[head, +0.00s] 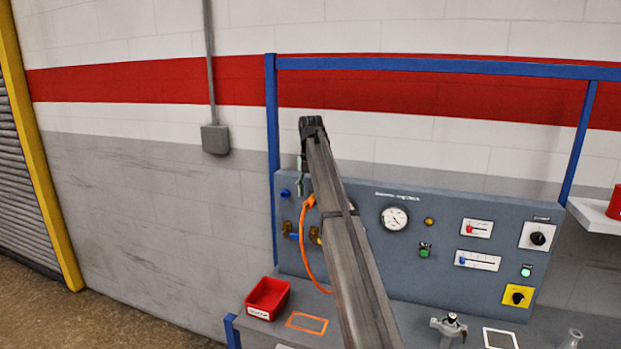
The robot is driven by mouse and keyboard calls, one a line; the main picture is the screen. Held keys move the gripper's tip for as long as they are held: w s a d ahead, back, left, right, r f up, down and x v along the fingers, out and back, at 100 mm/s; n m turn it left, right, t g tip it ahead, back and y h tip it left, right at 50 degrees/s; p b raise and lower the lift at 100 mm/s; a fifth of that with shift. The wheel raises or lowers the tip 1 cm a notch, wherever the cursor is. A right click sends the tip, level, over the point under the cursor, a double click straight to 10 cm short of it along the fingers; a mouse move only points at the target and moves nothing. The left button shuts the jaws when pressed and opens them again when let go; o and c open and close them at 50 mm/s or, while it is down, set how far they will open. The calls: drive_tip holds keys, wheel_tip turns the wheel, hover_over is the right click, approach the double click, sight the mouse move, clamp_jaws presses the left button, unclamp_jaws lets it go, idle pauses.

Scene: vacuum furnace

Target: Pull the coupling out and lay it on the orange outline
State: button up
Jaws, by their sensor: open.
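The coupling (309,202) appears as an orange end piece at the top of an orange hose (304,255), at the left part of the grey panel. The arm hides the panel just right of it, so how it sits in its port cannot be made out. The orange outline (306,323) is an empty rectangle on the bench top below. My gripper (301,191) hangs down from the arm's far end, just above and left of the coupling. It is open and small in view; whether it touches the coupling is unclear.
A red bin (267,298) stands left of the outline. Brass fittings (287,228) and a blue knob (285,193) sit on the panel near the coupling. A gauge (395,218) and switches are to the right. A metal fitting (449,328) stands on the bench. A blue frame (271,150) surrounds the panel.

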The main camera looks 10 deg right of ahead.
sight(309, 200)
drive_tip(key=shift+f, duration=1.4)
clamp_jaws()
drive_tip(key=shift+s+a+p, duration=0.1)
drive_tip(key=shift+s+p, duration=0.15)
drive_tip(key=shift+p, duration=0.05)
drive_tip(key=shift+s+a, duration=0.25)
drive_tip(key=shift+s, duration=0.15)
drive_tip(key=shift+s+a+p, duration=0.25)
drive_tip(key=shift+s+a, duration=0.2)
drive_tip(key=shift+s, duration=0.3)
drive_tip(key=shift+s+a+p, duration=0.25)
drive_tip(key=shift+s+a, duration=0.15)
drive_tip(key=shift+s, duration=0.35)
